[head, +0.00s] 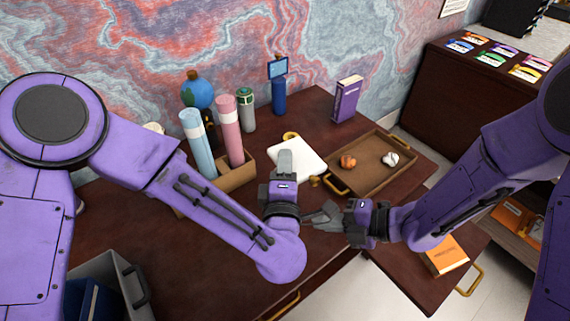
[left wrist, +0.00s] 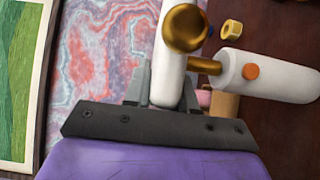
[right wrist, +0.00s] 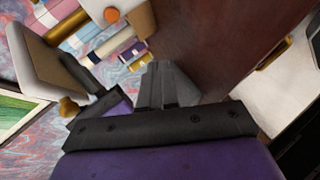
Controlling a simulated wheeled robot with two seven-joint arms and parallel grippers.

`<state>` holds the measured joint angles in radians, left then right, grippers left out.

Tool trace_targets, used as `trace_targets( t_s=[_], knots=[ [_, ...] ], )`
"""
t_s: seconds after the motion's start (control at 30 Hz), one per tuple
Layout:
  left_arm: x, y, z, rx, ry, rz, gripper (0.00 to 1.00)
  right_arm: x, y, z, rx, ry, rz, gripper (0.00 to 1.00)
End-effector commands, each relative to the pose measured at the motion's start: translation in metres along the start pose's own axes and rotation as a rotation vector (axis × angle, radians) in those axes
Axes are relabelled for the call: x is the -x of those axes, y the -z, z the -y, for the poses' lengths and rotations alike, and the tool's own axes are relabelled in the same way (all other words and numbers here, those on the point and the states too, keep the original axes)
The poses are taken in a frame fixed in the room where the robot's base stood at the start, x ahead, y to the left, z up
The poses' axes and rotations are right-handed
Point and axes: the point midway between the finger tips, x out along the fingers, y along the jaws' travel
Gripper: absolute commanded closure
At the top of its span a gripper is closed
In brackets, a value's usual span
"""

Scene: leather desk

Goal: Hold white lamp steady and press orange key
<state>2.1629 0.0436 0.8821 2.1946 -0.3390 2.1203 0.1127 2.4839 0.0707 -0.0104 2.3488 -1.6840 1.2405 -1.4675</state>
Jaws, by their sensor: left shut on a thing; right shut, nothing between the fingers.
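The white lamp (head: 305,160) stands near the middle of the desk, partly hidden behind my left gripper (head: 285,163). In the left wrist view my left gripper (left wrist: 166,88) is shut on the lamp's white post (left wrist: 171,55). A gold joint (left wrist: 186,28) links to a white cylinder (left wrist: 285,78) bearing the round orange key (left wrist: 251,71). The orange key also shows in the right wrist view (right wrist: 112,14), apart from the fingers. My right gripper (head: 312,216) is shut and empty, in front of the lamp and lower in the head view. The key is hidden in the head view.
A tray (head: 372,178) with small items lies right of the lamp. Left of it stand a blue bottle (head: 197,142) and pink bottle (head: 230,130) in a holder (head: 238,178). A purple book (head: 346,99) stands behind. An orange box (head: 446,256) lies at lower right.

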Motion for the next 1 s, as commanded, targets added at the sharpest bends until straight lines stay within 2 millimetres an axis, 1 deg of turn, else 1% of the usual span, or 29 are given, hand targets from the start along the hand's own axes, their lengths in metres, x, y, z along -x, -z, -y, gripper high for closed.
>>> trace_targets(
  t_s=[0.2,0.4,0.6,1.0],
  knots=[
    [0.0,0.0,0.0,0.0,0.0,0.0,1.0,-0.027,-0.019,-0.019,0.001,0.0,-0.001,1.0],
    [0.0,0.0,0.0,0.0,0.0,0.0,1.0,-0.045,-0.032,-0.032,-0.003,-0.001,-0.001,1.0],
    [0.0,0.0,0.0,0.0,0.0,-0.001,1.0,-0.052,-0.037,-0.037,-0.006,-0.002,-0.001,1.0],
    [0.0,0.0,0.0,0.0,0.0,-0.001,1.0,-0.052,-0.037,-0.037,-0.005,-0.002,-0.001,1.0]
  ],
)
